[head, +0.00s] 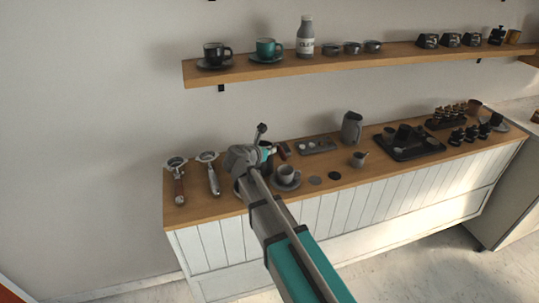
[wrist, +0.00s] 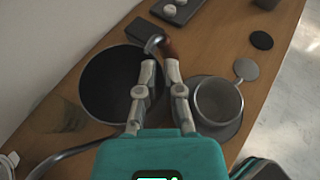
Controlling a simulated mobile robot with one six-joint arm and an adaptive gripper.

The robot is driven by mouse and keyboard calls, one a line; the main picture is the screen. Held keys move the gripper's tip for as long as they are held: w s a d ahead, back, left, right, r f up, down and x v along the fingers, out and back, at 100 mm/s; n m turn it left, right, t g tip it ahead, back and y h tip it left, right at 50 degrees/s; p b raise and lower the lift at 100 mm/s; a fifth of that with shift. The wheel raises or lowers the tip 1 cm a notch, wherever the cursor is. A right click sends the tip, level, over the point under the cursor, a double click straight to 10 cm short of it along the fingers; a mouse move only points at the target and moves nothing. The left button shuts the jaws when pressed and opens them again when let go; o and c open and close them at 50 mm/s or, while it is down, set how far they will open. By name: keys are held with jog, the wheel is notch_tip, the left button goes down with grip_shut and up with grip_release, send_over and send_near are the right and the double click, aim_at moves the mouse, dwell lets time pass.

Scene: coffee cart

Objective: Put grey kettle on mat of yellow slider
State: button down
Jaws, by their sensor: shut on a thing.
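The grey kettle (wrist: 82,88) shows from above in the wrist view as a wide round body with a dark top and a thin curved spout at the lower left. My gripper (wrist: 160,62) is shut on its handle, whose brown grip shows just beyond the fingertips. In the head view the handle (head: 285,151) shows beside my gripper (head: 273,151), and my arm hides most of the body. I cannot tell whether the kettle touches the counter. A grey disc (head: 315,180) and a black disc (head: 335,176) lie flat on the counter. I see no yellow slider.
A grey cup on a saucer (wrist: 234,122) stands close to my gripper's right. A tray with pale round pieces (head: 318,146), a grey pitcher (head: 351,128) and a small jug (head: 359,159) are farther right. Two portafilters (head: 177,180) lie left. A shelf (head: 330,65) runs above.

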jog(key=shift+f, duration=0.1)
dwell(0.3)
jog(key=c, duration=0.8)
grip_release()
jog(key=shift+o, duration=0.2)
jog(key=shift+s+a+r+p, duration=0.3)
jog(key=shift+s+r+p, duration=0.05)
jog(key=shift+s, duration=0.15)
jog(key=p+v, duration=0.4)
jog(key=v, duration=0.6)
jog(key=shift+s+a, duration=0.25)
jog(key=shift+s, duration=0.05)
jog(key=shift+d, duration=0.1)
